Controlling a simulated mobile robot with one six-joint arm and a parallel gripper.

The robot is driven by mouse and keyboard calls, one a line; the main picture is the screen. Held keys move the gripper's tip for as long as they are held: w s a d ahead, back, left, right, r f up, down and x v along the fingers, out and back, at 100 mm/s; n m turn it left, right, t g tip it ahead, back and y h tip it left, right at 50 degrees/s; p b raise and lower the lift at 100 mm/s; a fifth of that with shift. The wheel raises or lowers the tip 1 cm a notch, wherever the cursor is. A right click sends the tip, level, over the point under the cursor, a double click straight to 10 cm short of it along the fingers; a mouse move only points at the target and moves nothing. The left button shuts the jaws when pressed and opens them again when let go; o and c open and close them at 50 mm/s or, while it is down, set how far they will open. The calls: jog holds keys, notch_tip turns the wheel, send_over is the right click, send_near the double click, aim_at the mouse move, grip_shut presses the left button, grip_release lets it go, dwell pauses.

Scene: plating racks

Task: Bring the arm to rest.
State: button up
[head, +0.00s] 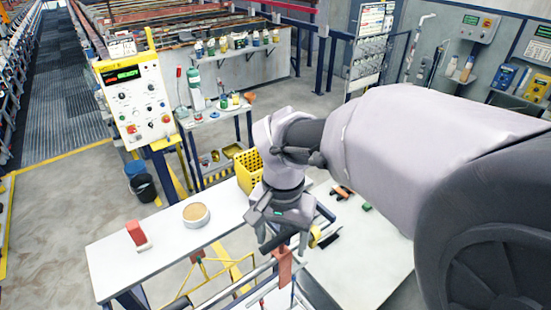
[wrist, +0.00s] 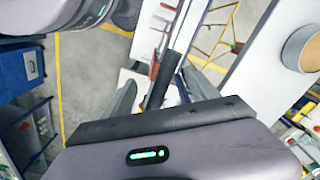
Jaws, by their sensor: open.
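My arm reaches in from the right in the head view and bends down at the wrist. My gripper (head: 284,243) hangs over the gap between two white table tops. It points down at a metal rack with a grey bar. In the wrist view my gripper (wrist: 158,92) has its two grey fingers spread apart. A dark bar (wrist: 163,82) shows between them, with a reddish-brown piece (wrist: 155,66) beside it. I cannot tell whether the fingers touch the bar. Nothing is clearly held.
The left table top (head: 165,240) bears a red block (head: 136,233) and a round tan-topped container (head: 196,214). A yellow basket (head: 249,170) stands close behind my wrist. A reddish plate (head: 285,266) hangs just below my gripper. Small tools lie on the right table top (head: 362,252).

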notch_tip(320, 180, up, 13)
jog(key=p, duration=0.2)
jog(key=s+d+t+y, duration=0.2)
jog(key=s+d+t, duration=0.5)
jog(key=s, duration=0.2)
notch_tip(320, 180, down, 41)
jog(key=s+g+b, duration=0.1)
jog(key=s+b, duration=0.1)
jog(key=b, duration=3.5)
jog(key=shift+s+b, duration=0.15)
jog(key=shift+b, duration=0.15)
